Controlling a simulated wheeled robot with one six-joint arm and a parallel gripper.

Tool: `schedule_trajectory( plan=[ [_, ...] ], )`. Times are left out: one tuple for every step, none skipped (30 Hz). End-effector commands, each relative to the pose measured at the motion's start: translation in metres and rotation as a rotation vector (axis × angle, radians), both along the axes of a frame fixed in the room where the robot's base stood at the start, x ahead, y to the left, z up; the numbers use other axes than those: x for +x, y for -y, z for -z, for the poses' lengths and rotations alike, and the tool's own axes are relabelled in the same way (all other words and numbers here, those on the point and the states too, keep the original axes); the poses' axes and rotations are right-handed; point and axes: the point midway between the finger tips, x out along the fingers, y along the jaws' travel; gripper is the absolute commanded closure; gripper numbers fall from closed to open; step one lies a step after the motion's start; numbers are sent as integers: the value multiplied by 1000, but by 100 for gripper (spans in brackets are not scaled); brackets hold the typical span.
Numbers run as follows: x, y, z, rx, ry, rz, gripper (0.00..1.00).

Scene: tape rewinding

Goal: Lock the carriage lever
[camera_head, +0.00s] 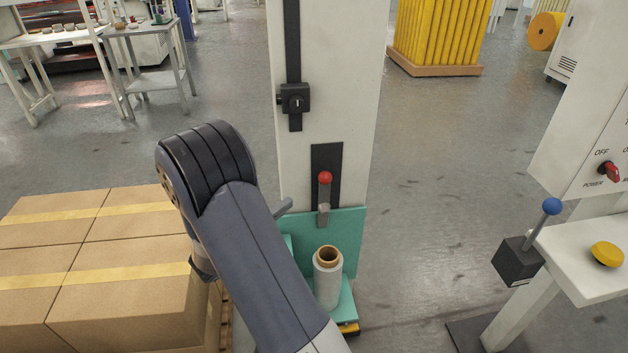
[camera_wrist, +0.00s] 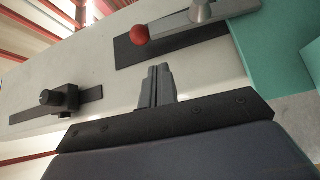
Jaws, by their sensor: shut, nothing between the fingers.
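A lever with a red ball knob (camera_head: 325,178) is mounted on a black plate on the white column, at the teal carriage (camera_head: 347,232). It stands upright in the head view, knob at the top. In the wrist view the red knob (camera_wrist: 139,34) is at the left end of the grey lever arm (camera_wrist: 225,12), which runs right to the teal carriage. My gripper (camera_wrist: 158,70) is shut and empty, its fingertips near the black plate and apart from the lever. In the head view my arm mostly hides the gripper.
A black clamp (camera_head: 295,98) sits higher on the white column (camera_head: 340,80). A film roll (camera_head: 327,277) stands on the carriage. Cardboard boxes (camera_head: 110,270) fill the lower left. A blue-knobbed lever (camera_head: 551,207) and a control panel are at right.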

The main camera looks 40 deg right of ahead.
Motion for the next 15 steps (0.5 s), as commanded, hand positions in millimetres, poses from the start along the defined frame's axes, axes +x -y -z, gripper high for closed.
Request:
schedule_trajectory(
  plan=[
    [0, 0, 0, 0, 0, 0, 100],
    [0, 0, 0, 0, 0, 0, 100],
    [0, 0, 0, 0, 0, 0, 100],
    [0, 0, 0, 0, 0, 0, 100],
    [0, 0, 0, 0, 0, 0, 100],
    [0, 0, 0, 0, 0, 0, 100],
    [0, 1, 0, 0, 0, 0, 100],
    [0, 1, 0, 0, 0, 1, 100],
    [0, 3, 0, 0, 0, 1, 100],
    [0, 5, -1, 0, 0, 2, 100],
    [1, 7, -1, 0, 0, 2, 100],
    [1, 12, -1, 0, 0, 2, 100],
    [1, 16, -2, 0, 0, 4, 100],
    [2, 20, -2, 0, 0, 5, 100],
    [2, 27, -3, -1, 0, 4, 100]
  ],
)
